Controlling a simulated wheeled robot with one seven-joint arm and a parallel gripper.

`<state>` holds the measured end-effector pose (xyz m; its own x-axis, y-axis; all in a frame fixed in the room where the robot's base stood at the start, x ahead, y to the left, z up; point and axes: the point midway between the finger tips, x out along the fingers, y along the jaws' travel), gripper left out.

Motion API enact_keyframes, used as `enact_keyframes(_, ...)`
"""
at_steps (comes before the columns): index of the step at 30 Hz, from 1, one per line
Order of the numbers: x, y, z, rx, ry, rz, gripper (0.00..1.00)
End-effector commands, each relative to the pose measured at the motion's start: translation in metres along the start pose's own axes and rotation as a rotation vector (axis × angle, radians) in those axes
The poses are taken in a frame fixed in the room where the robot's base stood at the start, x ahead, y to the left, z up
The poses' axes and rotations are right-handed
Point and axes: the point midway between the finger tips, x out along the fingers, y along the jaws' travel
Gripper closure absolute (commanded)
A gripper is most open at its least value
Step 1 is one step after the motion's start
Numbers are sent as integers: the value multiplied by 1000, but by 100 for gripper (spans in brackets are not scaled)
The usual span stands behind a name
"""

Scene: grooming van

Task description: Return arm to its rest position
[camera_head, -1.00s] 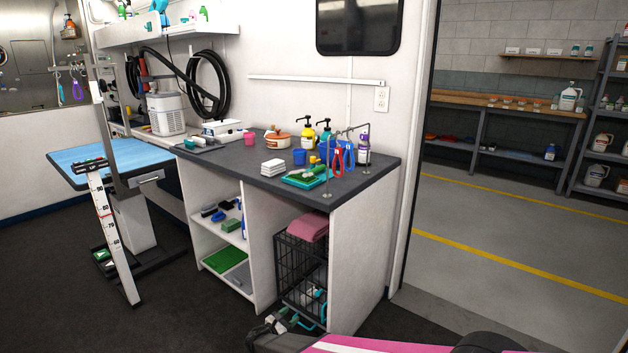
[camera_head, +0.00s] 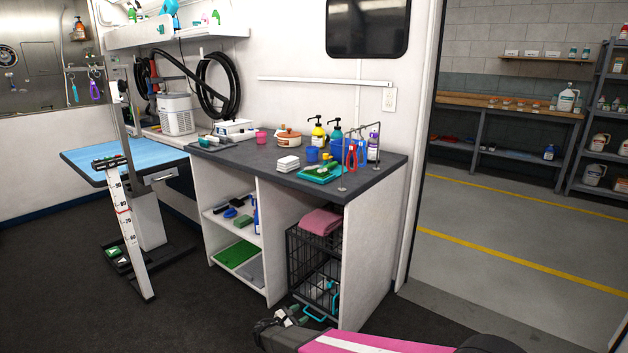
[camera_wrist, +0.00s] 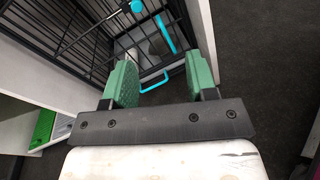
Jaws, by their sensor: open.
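My gripper (camera_wrist: 162,82) is open in the wrist view, its two green pads apart with nothing held between them. It points toward the black wire crate (camera_wrist: 80,35) under the counter, whose turquoise handle (camera_wrist: 154,80) shows between the pads. In the head view my gripper (camera_head: 288,318) is low at the bottom, in front of the crate (camera_head: 305,255). My arm reaches in from the lower right. I cannot tell whether the pads touch the crate.
The counter (camera_head: 262,165) stands above the crate and holds bottles, bowls and tools. A pink towel (camera_head: 321,221) lies on the crate. A grooming table (camera_head: 95,160) stands at left. Dark floor (camera_head: 210,325) is clear at the front left. A doorway opens at right.

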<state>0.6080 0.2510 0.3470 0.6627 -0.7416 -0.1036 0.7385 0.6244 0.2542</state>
Motion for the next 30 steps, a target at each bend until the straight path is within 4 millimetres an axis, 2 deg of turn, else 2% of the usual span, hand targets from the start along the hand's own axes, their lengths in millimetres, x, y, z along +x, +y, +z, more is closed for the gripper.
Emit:
enact_keyframes(7,33,-30,41,145,82,-179,48)
enact_keyframes(11,54,-53,68,265,140,-318,48)
enact_keyframes(18,86,-115,138,622,273,-695,48)
enact_keyframes(24,93,-158,192,957,361,-1020,48)
enact_keyframes(30,86,-186,246,1295,430,-1330,48)
